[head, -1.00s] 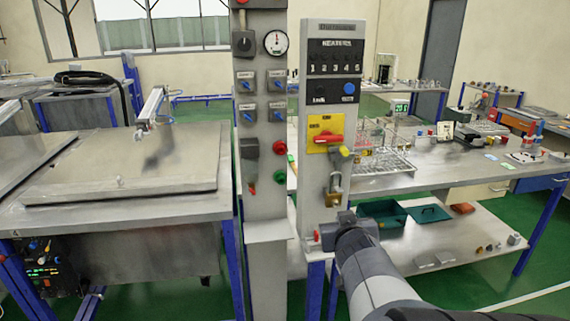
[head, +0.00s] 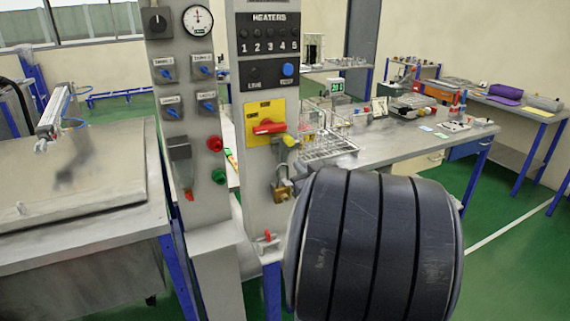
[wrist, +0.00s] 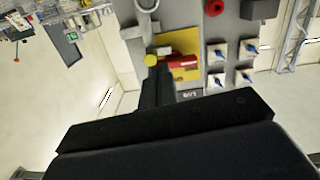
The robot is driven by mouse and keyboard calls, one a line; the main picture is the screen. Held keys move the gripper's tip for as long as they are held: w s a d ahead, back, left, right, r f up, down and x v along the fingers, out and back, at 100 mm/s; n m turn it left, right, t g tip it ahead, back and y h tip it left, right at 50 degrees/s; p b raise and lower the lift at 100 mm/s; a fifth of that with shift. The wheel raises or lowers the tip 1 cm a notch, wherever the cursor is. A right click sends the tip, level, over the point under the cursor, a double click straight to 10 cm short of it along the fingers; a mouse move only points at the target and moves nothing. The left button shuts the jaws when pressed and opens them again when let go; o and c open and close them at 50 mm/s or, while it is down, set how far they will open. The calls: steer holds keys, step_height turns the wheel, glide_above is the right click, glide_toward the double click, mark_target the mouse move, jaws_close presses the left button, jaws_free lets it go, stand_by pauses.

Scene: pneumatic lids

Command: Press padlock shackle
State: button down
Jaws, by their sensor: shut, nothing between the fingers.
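The brass padlock (head: 284,190) hangs on the front of the grey heater panel (head: 263,208), its grey shackle (head: 280,172) rising above the body. A yellow-tipped part (head: 289,142) sits just above it, beside the red switch handle (head: 268,127) on a yellow plate. In the wrist view, which looks upside down, a grey loop (wrist: 147,5) shows at the top edge; I cannot tell if it is the shackle. My gripper (wrist: 153,72) is shut and empty, its dark fingertips in line with the yellow tip (wrist: 150,60). Contact cannot be judged.
A grey control column (head: 190,140) with blue switches, a gauge and red and green buttons stands just left of the panel. A wire rack (head: 325,145) stands on the bench behind. A metal-lidded table (head: 80,180) is at the left. Green floor is open at the right.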

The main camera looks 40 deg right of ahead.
glide_above(285, 164)
steer(key=s+a, duration=0.2)
steer(key=s, duration=0.1)
steer(key=f, duration=0.4)
steer(key=shift+w+d+f, duration=0.2)
steer(key=shift+w+f, duration=0.05)
steer(key=shift+w, duration=0.15)
step_height(285, 164, down, 2)
steer(key=shift+f+b, duration=0.1)
steer(key=shift+b, duration=0.6)
